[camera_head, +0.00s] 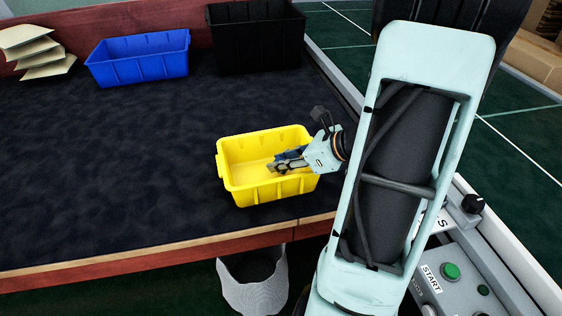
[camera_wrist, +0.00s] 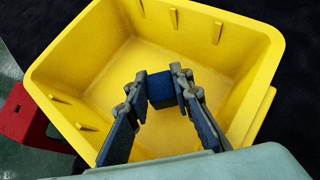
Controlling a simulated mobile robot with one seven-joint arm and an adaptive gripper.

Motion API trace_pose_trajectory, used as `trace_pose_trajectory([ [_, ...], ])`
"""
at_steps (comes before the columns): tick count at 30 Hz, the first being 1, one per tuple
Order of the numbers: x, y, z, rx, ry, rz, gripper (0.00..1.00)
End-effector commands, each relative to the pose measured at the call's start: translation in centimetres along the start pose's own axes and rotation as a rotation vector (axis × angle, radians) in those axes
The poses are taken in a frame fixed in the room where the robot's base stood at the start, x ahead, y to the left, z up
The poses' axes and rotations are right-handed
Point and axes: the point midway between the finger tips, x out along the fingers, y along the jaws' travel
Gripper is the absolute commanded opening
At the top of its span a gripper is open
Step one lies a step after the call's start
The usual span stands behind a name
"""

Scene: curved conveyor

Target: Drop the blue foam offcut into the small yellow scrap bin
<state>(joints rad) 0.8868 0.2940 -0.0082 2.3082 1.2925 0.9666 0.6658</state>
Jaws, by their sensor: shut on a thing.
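The blue foam offcut (camera_wrist: 161,88) is a small dark blue block between the fingertips of my gripper (camera_wrist: 160,92) in the wrist view. My gripper is shut on it. The small yellow scrap bin (camera_wrist: 65,62) lies beneath the fingers, and the offcut shows against its inside. In the head view the yellow bin (camera_head: 233,183) stands near the front edge of the table, and my gripper (camera_head: 274,167) reaches over it from the right. The offcut is hard to tell from the fingers there. I cannot tell its exact height above the bin floor.
A blue bin (camera_head: 140,64) and a black bin (camera_head: 256,42) stand at the back of the dark table (camera_head: 110,160). Stacked pale sheets (camera_head: 36,52) lie at the back left. A control box with a green button (camera_head: 451,271) is at the lower right. The table's left side is clear.

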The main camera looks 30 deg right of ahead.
Motion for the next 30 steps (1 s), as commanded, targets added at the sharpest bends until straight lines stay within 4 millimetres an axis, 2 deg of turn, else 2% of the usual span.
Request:
trace_pose_trajectory([
  [12,0.6,0.0,-0.8,0.0,0.0,0.0,0.09],
  [13,0.6,0.0,-0.8,0.0,0.0,0.0,0.23],
  [17,0.6,0.0,-0.9,0.001,0.001,0.0,0.37],
  [25,0.6,0.0,-0.8,0.001,0.001,-0.001,0.38],
  [30,-0.2,0.0,0.2,0.001,0.001,-0.001,0.38],
])
